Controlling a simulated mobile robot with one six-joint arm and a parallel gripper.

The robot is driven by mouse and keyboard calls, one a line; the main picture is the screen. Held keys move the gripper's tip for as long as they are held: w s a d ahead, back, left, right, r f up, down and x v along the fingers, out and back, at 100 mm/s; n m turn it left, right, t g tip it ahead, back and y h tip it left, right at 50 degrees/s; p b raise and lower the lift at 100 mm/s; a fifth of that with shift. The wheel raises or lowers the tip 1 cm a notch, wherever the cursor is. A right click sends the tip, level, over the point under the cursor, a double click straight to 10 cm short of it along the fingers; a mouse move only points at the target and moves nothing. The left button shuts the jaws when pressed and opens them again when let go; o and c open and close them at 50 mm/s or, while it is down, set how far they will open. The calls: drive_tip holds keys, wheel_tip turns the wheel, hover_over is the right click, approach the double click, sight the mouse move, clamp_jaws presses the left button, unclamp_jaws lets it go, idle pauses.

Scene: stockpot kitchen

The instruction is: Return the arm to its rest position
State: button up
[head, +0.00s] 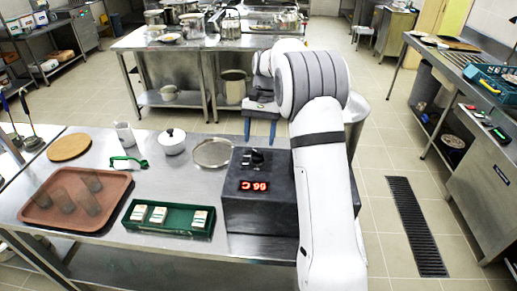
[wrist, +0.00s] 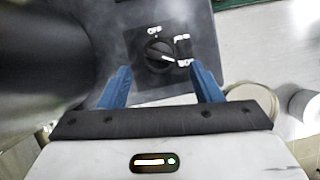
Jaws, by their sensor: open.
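My gripper (head: 260,130) is open and empty, its two blue fingers pointing down above the far side of a dark control box (head: 260,208). My arm reaches up from the lower right and bends over the box. In the wrist view the fingers of my gripper (wrist: 162,85) stand apart on either side of a black knob (wrist: 158,57), with nothing between them. The knob's white mark points right and slightly down, towards a label partly hidden by the right finger; "OFF" is printed above the knob. The box has a lit red display (head: 254,186).
Open floor lies right of my arm.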

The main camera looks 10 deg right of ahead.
drive_tip(key=v, duration=0.2)
drive_tip(key=shift+w+r, duration=0.1)
drive_tip(key=shift+r, duration=0.15)
drive_tip(key=s+a+r+t, duration=0.2)
drive_tip(key=s+r, duration=0.7)
drive_tip(key=s, duration=0.2)
drive_tip(key=s+f+n+t+h+b, duration=0.1)
drive_tip(key=s+f+n+t, duration=0.1)
drive_tip(key=s, duration=0.8)
drive_tip(key=s+f+n+t+h+b, duration=0.1)
drive_tip(key=s+f+n+t, duration=0.2)
drive_tip(key=s, duration=0.8)
wheel_tip(320, 180, down, 2)
drive_tip(key=shift+d+f, duration=0.15)
drive_tip(key=shift+d, duration=0.35)
